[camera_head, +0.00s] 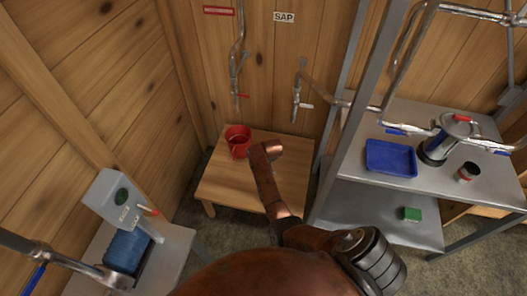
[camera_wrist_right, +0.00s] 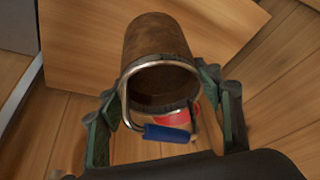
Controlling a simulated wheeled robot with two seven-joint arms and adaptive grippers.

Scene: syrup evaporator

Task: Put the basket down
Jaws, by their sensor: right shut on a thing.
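In the right wrist view, the basket (camera_wrist_right: 158,48) is a brown cylinder with a dark open mouth, a bent metal handle and a blue grip (camera_wrist_right: 167,133). My right gripper (camera_wrist_right: 170,118) has its dark green fingers on both sides of it and is shut on it. The exact contact is hard to make out. In the head view my copper-brown right arm reaches over a low wooden table (camera_head: 225,187). The fingers and the basket cannot be made out there. My left gripper is not in view.
A red bucket (camera_head: 237,142) stands on the table's back left corner. A metal shelf unit (camera_head: 355,205) at the right holds a blue tray (camera_head: 391,157), a metal canister and a green block (camera_head: 411,214). Pipes hang on the wall behind. A grey box device (camera_head: 118,198) stands at the left.

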